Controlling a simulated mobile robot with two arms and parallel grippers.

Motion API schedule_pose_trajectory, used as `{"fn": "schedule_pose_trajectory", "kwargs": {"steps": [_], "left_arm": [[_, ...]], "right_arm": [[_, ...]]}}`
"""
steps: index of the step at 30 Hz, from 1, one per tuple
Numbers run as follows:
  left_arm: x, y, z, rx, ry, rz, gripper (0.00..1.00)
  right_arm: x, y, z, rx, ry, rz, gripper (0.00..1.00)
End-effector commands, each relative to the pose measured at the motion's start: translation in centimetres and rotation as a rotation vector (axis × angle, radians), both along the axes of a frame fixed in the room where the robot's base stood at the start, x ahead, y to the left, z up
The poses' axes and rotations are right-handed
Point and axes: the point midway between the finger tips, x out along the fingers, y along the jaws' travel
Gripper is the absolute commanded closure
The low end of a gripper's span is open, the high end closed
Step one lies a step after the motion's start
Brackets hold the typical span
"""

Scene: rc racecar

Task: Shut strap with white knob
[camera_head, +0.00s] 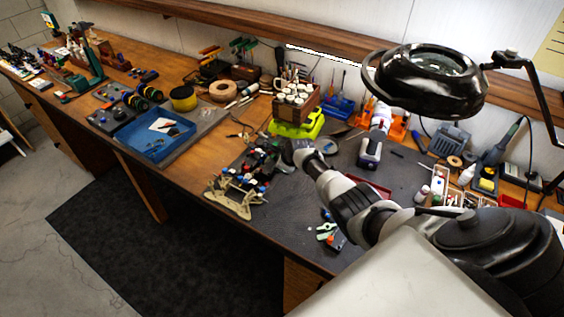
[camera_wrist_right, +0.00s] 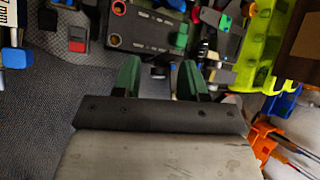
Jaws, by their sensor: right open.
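The dark racecar chassis (camera_head: 264,157) lies on the grey mat, left of my right gripper (camera_head: 287,158) in the head view. I cannot make out which part is the strap; a small whitish piece (camera_wrist_right: 208,15) may be the white knob. My right gripper (camera_wrist_right: 158,80) has two green fingertips, spread apart with nothing between them. The fingers are close to the plate's near edge; contact is unclear. My left gripper is not in view.
A lime-green stand (camera_head: 296,128) bearing a brown box of white containers is behind the gripper. A black magnifier lamp (camera_head: 430,78) hangs over the bench. Bare mat (camera_head: 283,215) lies front right of the chassis.

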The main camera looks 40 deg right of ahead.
Motion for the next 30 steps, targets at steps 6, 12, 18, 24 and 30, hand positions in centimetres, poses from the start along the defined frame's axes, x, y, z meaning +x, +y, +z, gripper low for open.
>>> {"fn": "schedule_pose_trajectory", "kwargs": {"steps": [6,12,18,24,30], "left_arm": [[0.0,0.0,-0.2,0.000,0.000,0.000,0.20],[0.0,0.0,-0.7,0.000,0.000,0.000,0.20],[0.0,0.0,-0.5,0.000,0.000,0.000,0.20],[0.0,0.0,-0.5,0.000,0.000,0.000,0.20],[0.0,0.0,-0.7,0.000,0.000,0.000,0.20]], "right_arm": [[-0.2,-0.1,0.4,0.000,-0.002,0.000,0.58],[-1.1,0.0,1.6,-0.001,-0.004,0.002,0.58],[-2.6,0.1,3.7,0.000,-0.003,0.000,0.58],[-4.3,0.2,6.1,-0.001,-0.001,0.002,0.58],[-5.5,0.3,7.8,-0.001,-0.001,0.002,0.58]]}}
